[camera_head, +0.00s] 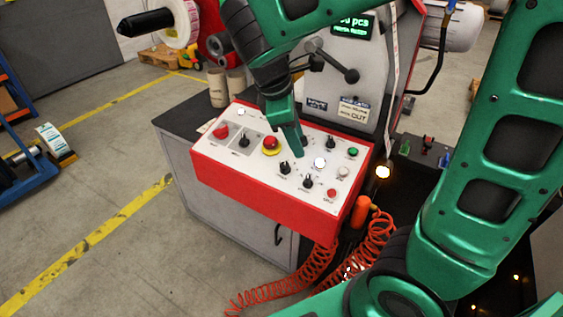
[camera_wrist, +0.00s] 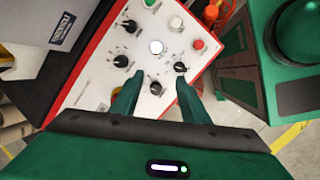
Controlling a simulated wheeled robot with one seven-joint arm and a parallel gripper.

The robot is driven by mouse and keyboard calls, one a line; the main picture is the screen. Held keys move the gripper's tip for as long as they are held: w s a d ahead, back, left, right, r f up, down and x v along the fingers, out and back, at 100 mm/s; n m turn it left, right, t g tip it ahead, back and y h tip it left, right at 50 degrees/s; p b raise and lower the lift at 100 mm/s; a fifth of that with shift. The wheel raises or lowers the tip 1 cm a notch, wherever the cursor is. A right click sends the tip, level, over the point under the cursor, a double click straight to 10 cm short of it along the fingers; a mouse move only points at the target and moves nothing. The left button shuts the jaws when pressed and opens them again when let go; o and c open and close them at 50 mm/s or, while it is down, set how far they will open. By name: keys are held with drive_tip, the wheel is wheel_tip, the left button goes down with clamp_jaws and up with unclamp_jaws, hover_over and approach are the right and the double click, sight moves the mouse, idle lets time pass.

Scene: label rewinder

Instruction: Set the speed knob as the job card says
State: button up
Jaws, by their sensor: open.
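My gripper (camera_head: 299,151) points down over the red-edged white control panel (camera_head: 222,167). In the wrist view its two fingers are apart and empty (camera_wrist: 157,80). A black knob (camera_wrist: 156,88) lies between them in that view; it also shows in the head view (camera_head: 285,168). I cannot tell whether the fingers touch it. Other black knobs are at the front (camera_head: 307,183), the back (camera_head: 330,142) and one (camera_wrist: 121,61) beside the left finger. Labels are too small to tell which is speed. A white card (camera_head: 353,112) on the machine, probably the job card, is mostly unreadable; "OUT" shows.
A white lit button (camera_head: 319,162), a red button (camera_head: 331,192), a green button (camera_head: 352,152) and a red emergency stop (camera_head: 271,145) crowd the panel. A lever (camera_head: 338,66) juts out behind. Orange coiled hose (camera_head: 372,245) hangs in front.

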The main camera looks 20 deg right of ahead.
sight(284, 164)
drive_tip(key=w+a+n, duration=0.2)
drive_tip(key=a+n, duration=0.2)
drive_tip(key=a, duration=0.2)
drive_tip(key=shift+t, duration=0.4)
drive_tip(key=x, duration=1.1)
drive_tip(key=shift+d, duration=0.1)
drive_tip(key=c, duration=1)
